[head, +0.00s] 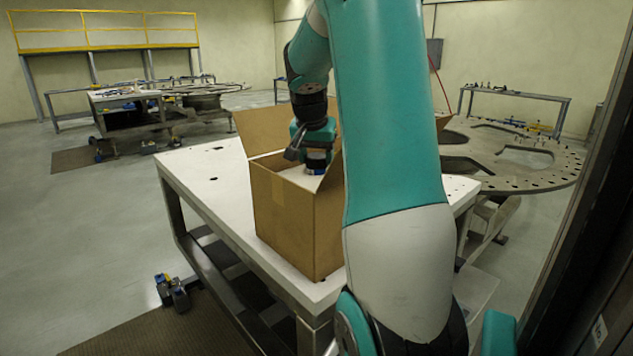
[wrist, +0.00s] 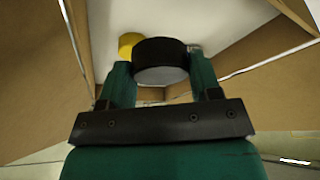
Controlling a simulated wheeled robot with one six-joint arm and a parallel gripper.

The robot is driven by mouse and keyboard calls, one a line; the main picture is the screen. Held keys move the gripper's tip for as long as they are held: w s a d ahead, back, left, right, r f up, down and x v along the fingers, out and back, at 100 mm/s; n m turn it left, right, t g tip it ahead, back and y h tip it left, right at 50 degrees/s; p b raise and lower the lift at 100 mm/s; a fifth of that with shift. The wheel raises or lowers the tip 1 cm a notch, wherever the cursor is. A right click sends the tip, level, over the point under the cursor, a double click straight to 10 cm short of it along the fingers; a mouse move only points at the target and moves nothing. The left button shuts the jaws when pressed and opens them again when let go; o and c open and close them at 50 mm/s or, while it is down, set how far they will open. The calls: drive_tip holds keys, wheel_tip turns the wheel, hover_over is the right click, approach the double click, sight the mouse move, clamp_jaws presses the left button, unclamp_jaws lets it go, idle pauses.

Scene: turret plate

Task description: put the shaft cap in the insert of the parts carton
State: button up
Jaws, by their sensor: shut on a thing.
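The parts carton (head: 285,215) is an open brown cardboard box with raised flaps, standing on a white-topped table. Its white insert (head: 301,179) shows inside; in the wrist view the insert (wrist: 222,22) lies beyond the fingers. My gripper (head: 317,152) points down into the carton's mouth. In the wrist view my gripper (wrist: 160,80) is shut on a black round piece with a grey face, which looks like the shaft cap (wrist: 160,51). Whether the cap touches the insert cannot be told. The insert's pockets are mostly hidden behind the cap and fingers.
A yellow round item (wrist: 129,43) sits at the insert just left of the cap. Carton walls and flaps stand close around my gripper. The white table (head: 205,165) is bare left of the carton. A large turret plate (head: 510,160) stands behind at the right.

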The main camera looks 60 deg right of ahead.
wheel_tip(320, 180, down, 8)
drive_tip(key=shift+r+p, duration=0.1)
drive_tip(key=shift+p, duration=0.5)
drive_tip(key=o, duration=0.9)
